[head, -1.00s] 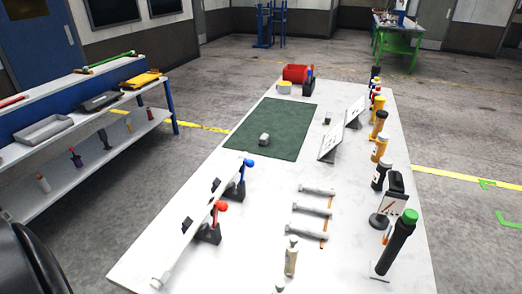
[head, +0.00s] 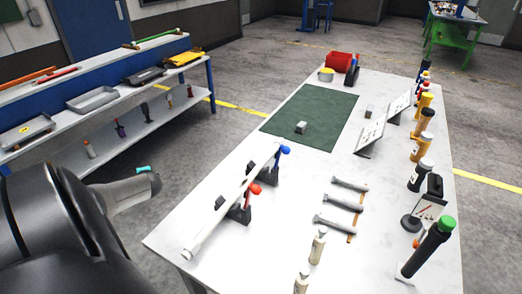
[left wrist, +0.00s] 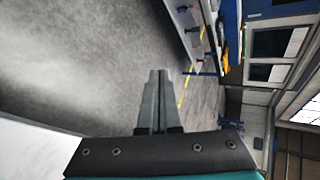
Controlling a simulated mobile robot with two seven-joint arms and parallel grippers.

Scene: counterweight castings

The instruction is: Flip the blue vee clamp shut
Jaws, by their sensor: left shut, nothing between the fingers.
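The blue vee clamp (head: 281,158) stands on the white table, its blue-knobbed lever sticking up beside a dark vee block. A long pale bar (head: 215,224) lies along the vee blocks, passing this clamp and a red-knobbed clamp (head: 253,190) nearer me. My left arm comes in from the left in the head view, off the table's left edge and well apart from the clamp. In the left wrist view my left gripper (left wrist: 158,73) is shut and empty, with floor beyond its fingers. No clamp shows in that view. My right gripper is not in view.
Bottles (head: 317,246) stand at the front, and several cylindrical tools (head: 421,174) line the right edge. A green mat (head: 312,117) lies behind the clamps. A shelf unit (head: 108,90) stands left across an open floor gap.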

